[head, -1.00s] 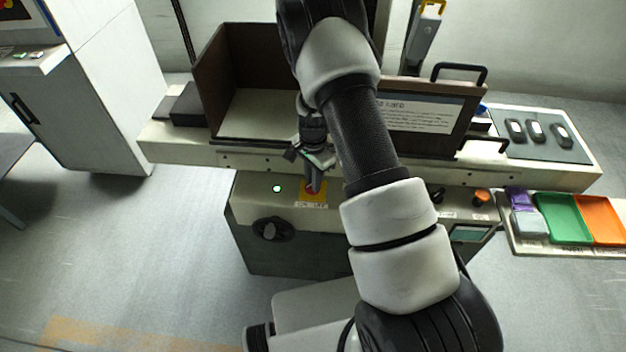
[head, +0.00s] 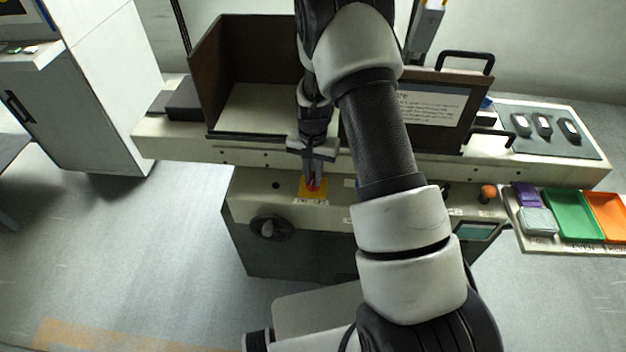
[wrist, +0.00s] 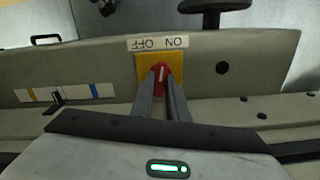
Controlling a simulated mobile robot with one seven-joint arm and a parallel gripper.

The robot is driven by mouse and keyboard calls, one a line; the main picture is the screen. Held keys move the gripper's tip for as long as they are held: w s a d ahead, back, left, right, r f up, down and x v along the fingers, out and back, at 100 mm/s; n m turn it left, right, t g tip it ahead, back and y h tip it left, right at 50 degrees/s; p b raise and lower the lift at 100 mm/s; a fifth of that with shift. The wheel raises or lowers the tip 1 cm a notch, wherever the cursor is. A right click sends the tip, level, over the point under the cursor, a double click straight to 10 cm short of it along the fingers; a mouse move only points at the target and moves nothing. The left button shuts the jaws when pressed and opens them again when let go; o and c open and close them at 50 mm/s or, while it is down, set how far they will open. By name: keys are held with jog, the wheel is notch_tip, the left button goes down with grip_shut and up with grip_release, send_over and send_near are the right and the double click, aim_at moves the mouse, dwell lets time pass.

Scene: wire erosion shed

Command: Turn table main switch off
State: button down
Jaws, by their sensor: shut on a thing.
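The main switch is a red knob (wrist: 161,70) with a white line on a yellow plate (wrist: 145,65), on the front panel of the machine. Its ON/OFF label (wrist: 157,43) shows upside down in the wrist view, and the knob's white line stands about upright there. The plate also shows in the head view (head: 305,190), with the knob mostly hidden by my fingers. My gripper (head: 313,180) is shut on the red knob, one finger on each side. In the wrist view my gripper (wrist: 162,88) also reaches the knob. The small panel lamp (head: 276,185) left of the switch is dark.
A black rotary handle (head: 270,228) sits below the switch. An orange knob (head: 488,191) is at the panel's right. A brown open-topped enclosure (head: 222,70) stands on the table behind. Green (head: 573,213) and orange trays are at the right. Floor at left is clear.

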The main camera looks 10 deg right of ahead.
aim_at(313, 179)
jog(key=n+b, duration=0.2)
jog(key=n, duration=0.3)
jog(key=shift+n, duration=0.3)
jog(key=n+b, duration=0.1)
jog(key=n, duration=0.4)
jog(key=shift+n+b, duration=0.3)
jog(key=c, duration=1.7)
grip_release()
notch_tip(313, 179, up, 18)
jog(key=shift+f+p, duration=0.25)
jog(key=shift+p, duration=0.4)
